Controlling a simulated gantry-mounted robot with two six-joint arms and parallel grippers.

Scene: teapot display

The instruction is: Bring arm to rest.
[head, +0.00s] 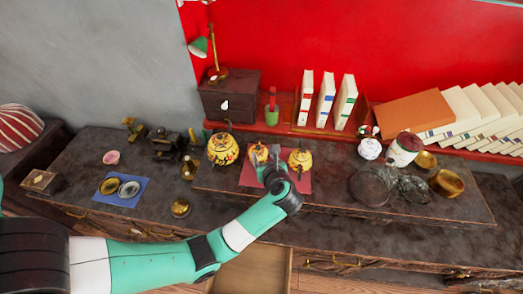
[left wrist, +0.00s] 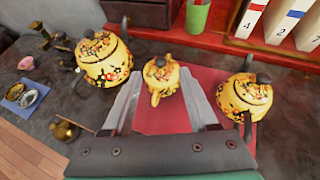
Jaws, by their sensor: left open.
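My left gripper (head: 270,168) is open above the red mat (head: 305,183). In the left wrist view its fingers (left wrist: 161,75) stand wide apart, with the small middle yellow teapot (left wrist: 163,80) beyond and between the tips. No contact with it is visible. The middle teapot (head: 258,154) is partly hidden by the gripper in the head view. A larger yellow floral teapot (head: 222,150) stands to its left, also in the wrist view (left wrist: 103,60). Another yellow teapot (head: 300,161) stands to its right on the mat, also in the wrist view (left wrist: 246,95). My right gripper is not in view.
An open drawer (head: 252,270) shows below the dark cabinet top. A blue mat with dishes (head: 121,190) lies at left; a brass pot (head: 181,207) is near the front. Upright books (head: 326,98) and a small dark chest (head: 229,98) stand behind.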

